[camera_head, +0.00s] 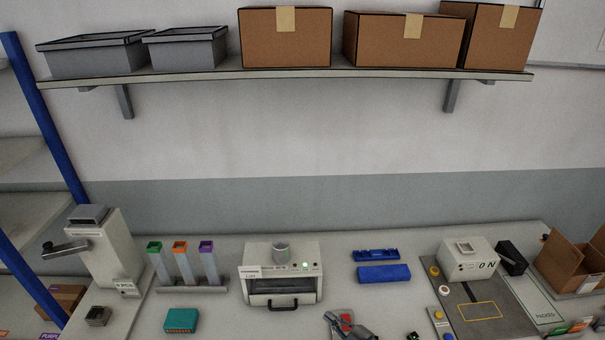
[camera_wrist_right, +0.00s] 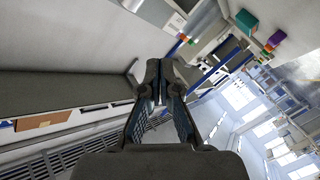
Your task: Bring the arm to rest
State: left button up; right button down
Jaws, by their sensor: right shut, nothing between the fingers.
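My right gripper (camera_head: 334,319) shows at the bottom edge of the head view, low over the front of the bench. In the right wrist view its two fingers (camera_wrist_right: 160,84) meet at the tips, shut, with nothing between them. A small red and white thing (camera_head: 346,318) shows right beside the gripper; whether they touch cannot be told. The rest of my right arm is mostly cut off by the bottom edge. My left gripper is in neither view.
On the bench (camera_head: 215,312) are a white machine with a handle (camera_head: 282,274), coloured bins (camera_head: 182,264), blue trays (camera_head: 384,273), a teal block (camera_head: 181,320), a white box machine (camera_head: 467,260) and an open carton (camera_head: 572,266). A shelf (camera_head: 290,74) with boxes hangs above.

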jog(key=s+d+r+m+t+h, duration=0.2)
jog(key=d+r+m+t+h, duration=0.45)
jog(key=m, duration=0.25)
jog(key=s+d+f+m+g+h, duration=0.5)
jog(key=s+d+f+m+h, duration=0.3)
jog(key=s+d+f+h, duration=0.15)
jog(key=s+a+f+n+g+y, duration=0.1)
jog(key=s+a+f+g+y, duration=0.2)
jog(key=s, duration=0.4)
jog(key=s+f+g, duration=0.3)
jog(key=s+g, duration=0.1)
jog(key=s, duration=0.2)
jog(key=s+a+f+n+g+y, duration=0.1)
jog(key=s+a+f+g+y, duration=0.1)
jog(key=s+f+g, duration=0.35)
notch_tip(320, 180, down, 26)
jog(key=s+t+b, duration=0.1)
jog(key=s+b, duration=0.1)
jog(key=b, duration=0.3)
jog(key=s+d+f+b, duration=0.2)
jog(key=s+f, duration=0.7)
jog(key=f, duration=0.2)
jog(key=s+d+f+g+b, duration=0.1)
jog(key=s+f+b, duration=0.1)
jog(key=s+f, duration=0.7)
notch_tip(320, 180, down, 3)
jog(key=shift+s+d+f+h, duration=0.1)
jog(key=shift+s+d+h, duration=0.2)
jog(key=shift+s+d, duration=0.05)
